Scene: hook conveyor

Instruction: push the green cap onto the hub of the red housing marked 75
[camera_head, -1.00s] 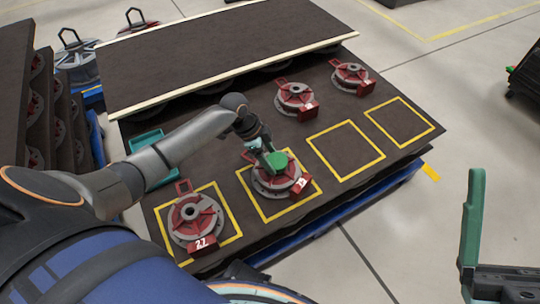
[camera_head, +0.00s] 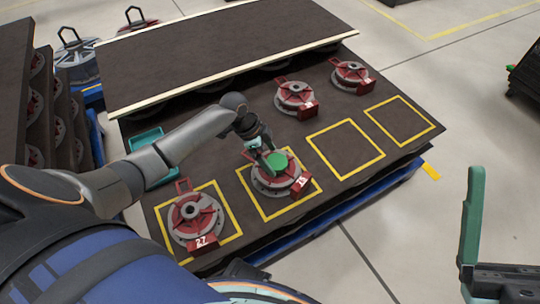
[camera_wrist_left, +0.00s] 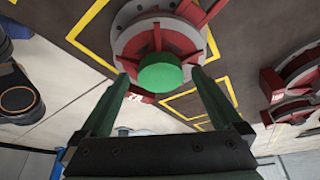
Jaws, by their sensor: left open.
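The green cap (camera_head: 276,161) sits over the hub of a red housing (camera_head: 284,181) in the second yellow square; whether it is pressed fully down I cannot tell. The number on this housing's tag (camera_head: 301,183) is too small to read surely. My left gripper (camera_head: 262,151) is open just above the cap. In the left wrist view, the cap (camera_wrist_left: 160,72) lies just beyond and between the parted green fingertips (camera_wrist_left: 161,80), with the red housing (camera_wrist_left: 163,38) behind it. My right gripper (camera_head: 473,215) shows only partly at the lower right, away from the table.
A housing marked 27 (camera_head: 195,219) stands in the nearest yellow square. Two more red housings (camera_head: 295,96) (camera_head: 351,75) stand at the back. Two yellow squares to the right are empty. A teal bin (camera_head: 149,150) is at the left, and a raised dark shelf (camera_head: 220,50) spans the back.

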